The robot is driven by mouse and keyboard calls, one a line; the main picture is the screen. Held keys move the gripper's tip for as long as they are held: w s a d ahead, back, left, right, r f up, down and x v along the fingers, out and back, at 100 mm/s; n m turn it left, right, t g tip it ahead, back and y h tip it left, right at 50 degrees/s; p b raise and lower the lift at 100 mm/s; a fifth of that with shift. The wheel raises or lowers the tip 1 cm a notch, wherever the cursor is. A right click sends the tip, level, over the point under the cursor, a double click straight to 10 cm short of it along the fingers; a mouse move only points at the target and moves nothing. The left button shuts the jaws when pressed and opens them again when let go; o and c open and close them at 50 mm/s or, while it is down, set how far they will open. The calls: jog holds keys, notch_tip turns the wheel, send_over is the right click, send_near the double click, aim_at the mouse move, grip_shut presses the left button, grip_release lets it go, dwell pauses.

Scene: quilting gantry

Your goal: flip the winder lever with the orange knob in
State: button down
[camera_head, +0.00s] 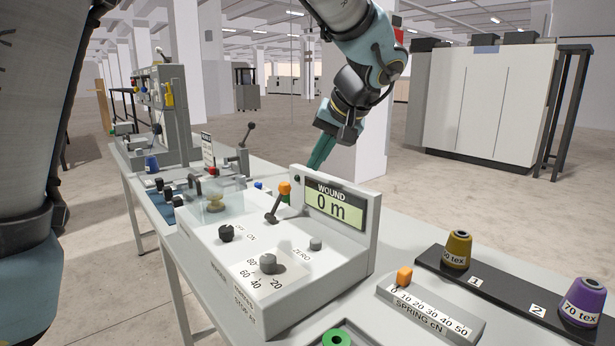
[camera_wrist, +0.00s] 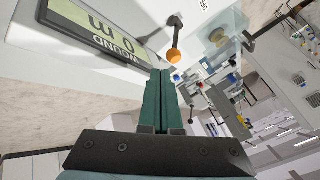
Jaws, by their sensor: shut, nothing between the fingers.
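The winder lever's orange knob (camera_head: 285,187) tops a dark stick that rises from the grey winder box (camera_head: 330,285), just left of the display. The lever leans up and to the right in the head view. The knob also shows in the wrist view (camera_wrist: 174,57), with its dark stick running up from it. The display (camera_head: 334,208) reads "WOUND 0 m". My gripper (camera_head: 318,160) has green fingers, shut and empty. It is behind and above the display panel in the head view. In the wrist view the fingertips (camera_wrist: 160,74) point toward the knob and appear apart from it.
The display panel stands upright between my gripper and the box's front. A black knob (camera_head: 226,233), a dial (camera_head: 268,263) and a ZERO button (camera_head: 316,243) sit on the box. A spring slider (camera_head: 404,276) and thread cones (camera_head: 456,249) are at right. Another lever (camera_head: 247,135) rises behind.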

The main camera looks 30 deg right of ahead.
jog(key=p, duration=0.2)
send_near(279, 201)
jog(key=w+d+f, duration=0.1)
jog(key=f, duration=0.1)
jog(key=w+d+f, duration=0.2)
jog(key=shift+d+f, duration=0.1)
